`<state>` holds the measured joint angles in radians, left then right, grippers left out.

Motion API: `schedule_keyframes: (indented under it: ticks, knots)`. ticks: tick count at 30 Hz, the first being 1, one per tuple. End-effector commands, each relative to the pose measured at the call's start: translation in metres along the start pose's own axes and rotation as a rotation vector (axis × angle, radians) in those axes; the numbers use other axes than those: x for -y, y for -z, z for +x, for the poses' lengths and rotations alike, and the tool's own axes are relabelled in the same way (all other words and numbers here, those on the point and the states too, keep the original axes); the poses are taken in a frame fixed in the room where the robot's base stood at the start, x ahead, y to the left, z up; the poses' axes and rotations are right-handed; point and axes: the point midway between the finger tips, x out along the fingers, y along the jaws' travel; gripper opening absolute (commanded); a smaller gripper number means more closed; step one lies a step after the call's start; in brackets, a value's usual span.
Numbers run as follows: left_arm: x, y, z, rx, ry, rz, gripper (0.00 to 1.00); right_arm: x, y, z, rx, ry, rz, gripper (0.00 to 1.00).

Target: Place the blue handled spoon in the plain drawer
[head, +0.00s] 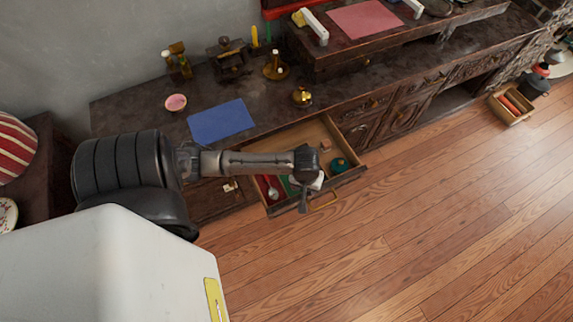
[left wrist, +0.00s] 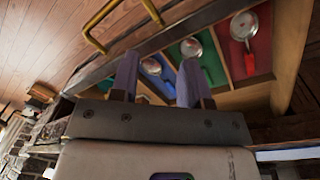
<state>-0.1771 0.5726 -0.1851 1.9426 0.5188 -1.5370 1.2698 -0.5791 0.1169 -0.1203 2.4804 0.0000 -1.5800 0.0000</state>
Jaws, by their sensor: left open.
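An open wooden drawer (head: 335,182) sticks out of the dark cabinet, under my left arm. In the left wrist view it has red, green and blue lined compartments with spoons. The blue handled spoon (left wrist: 151,66) lies in the blue compartment and shows between my fingers, partly hidden. A spoon (left wrist: 190,47) lies on the green lining and a red handled spoon (left wrist: 245,26) on the red. My left gripper (head: 304,203) is open and empty over the drawer's front part; its fingers also show in the left wrist view (left wrist: 156,85). I cannot tell which drawer is the plain one.
The brass drawer handle (head: 322,204) is close to my left gripper. A blue mat (head: 220,121) and a brass pot (head: 301,96) are on the cabinet top.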

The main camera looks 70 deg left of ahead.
Motion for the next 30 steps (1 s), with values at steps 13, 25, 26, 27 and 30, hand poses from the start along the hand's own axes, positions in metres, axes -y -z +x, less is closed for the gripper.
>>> schedule_keyframes:
  ticks: [13,25,26,27,30]
  knots:
    - [0.005,-0.143,-0.063,-0.174,-0.109,0.920,0.42,0.000,0.000,0.000,0.001,0.001,0.001,0.43]
    - [0.015,-0.157,-0.087,-0.237,-0.078,1.093,0.42,-0.002,-0.001,0.000,0.003,-0.006,-0.007,0.43]
    - [0.015,-0.157,-0.087,-0.237,-0.078,1.094,0.42,-0.002,-0.001,0.000,0.003,-0.006,-0.007,0.43]
    - [0.015,-0.157,-0.086,-0.237,-0.078,1.094,0.42,-0.002,-0.001,0.000,0.003,-0.006,-0.007,0.43]
    - [0.015,-0.157,-0.086,-0.236,-0.078,1.093,0.42,-0.002,-0.001,0.000,0.003,-0.006,-0.007,0.43]
